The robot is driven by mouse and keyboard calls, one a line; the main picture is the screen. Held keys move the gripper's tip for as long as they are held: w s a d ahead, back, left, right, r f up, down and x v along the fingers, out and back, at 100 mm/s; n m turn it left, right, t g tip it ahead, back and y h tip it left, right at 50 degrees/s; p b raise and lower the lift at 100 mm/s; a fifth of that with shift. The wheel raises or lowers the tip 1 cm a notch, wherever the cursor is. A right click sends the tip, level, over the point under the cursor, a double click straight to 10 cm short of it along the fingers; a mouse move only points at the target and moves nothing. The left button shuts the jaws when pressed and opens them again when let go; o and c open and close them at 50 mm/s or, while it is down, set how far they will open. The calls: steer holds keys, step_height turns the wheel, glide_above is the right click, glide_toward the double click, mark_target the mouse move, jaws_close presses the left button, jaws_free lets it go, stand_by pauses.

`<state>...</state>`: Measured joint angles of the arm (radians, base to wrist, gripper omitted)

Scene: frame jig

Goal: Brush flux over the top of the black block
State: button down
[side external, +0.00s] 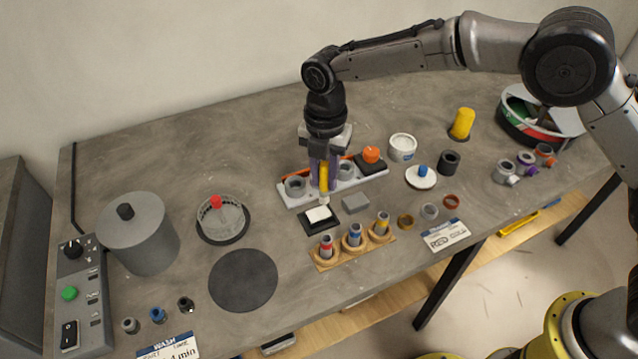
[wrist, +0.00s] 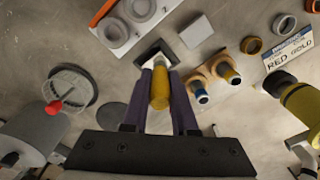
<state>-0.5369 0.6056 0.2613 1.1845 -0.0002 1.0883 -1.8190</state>
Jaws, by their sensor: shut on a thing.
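The black block (side external: 320,224) sits on the table in front of the white jig rail, with a white patch on its top. It also shows in the wrist view (wrist: 172,54), partly hidden behind the held tool. My gripper (side external: 322,178) points straight down above the block, its purple fingers shut on a yellow-handled brush (side external: 323,177). In the wrist view the brush handle (wrist: 159,88) lies between the fingertips. The brush's pale lower end is at or just over the white top; I cannot tell whether it touches.
A white rail (side external: 290,203) with grey rings stands close behind. A grey block (side external: 355,204) lies to the right, and a wooden rack (side external: 327,263) with several vials in front. A grey pot (side external: 140,240) and dark disc (side external: 243,281) are left.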

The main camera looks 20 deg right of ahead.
steer(key=shift+r, duration=2.95)
